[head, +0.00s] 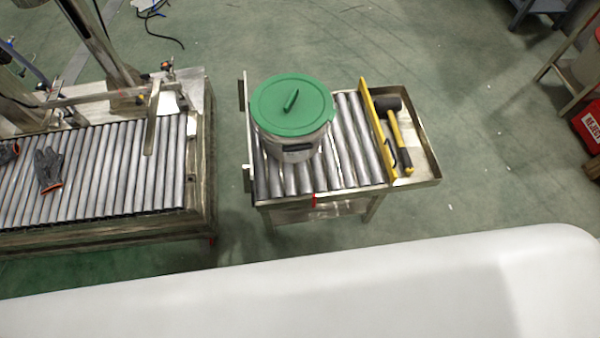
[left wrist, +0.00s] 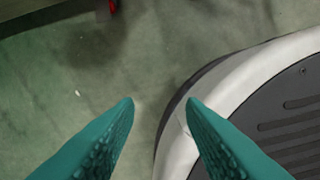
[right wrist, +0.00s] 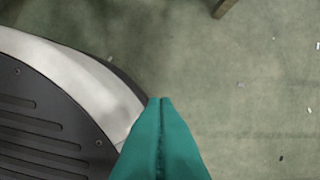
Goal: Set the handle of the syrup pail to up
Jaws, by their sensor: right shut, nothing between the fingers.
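The syrup pail (head: 268,138) stands upright on a short roller conveyor in the head view. A green lid (head: 270,95) with a small raised green piece covers its top. A dark bar, which looks like the handle's grip (head: 298,147), lies low against the pail's near side, below the lid's rim. The rest of the handle is too small to make out. My left gripper (left wrist: 160,102) is open and empty above the floor. My right gripper (right wrist: 160,99) is shut and empty above the floor. Both are away from the pail and out of the head view.
The short roller conveyor (head: 345,142) has free rollers right of the pail. A yellow rail (head: 376,128) bounds them, with a mallet (head: 398,135) in a side tray beyond. A larger conveyor (head: 105,175) with a glove (head: 48,170) stands at left, across a floor gap.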

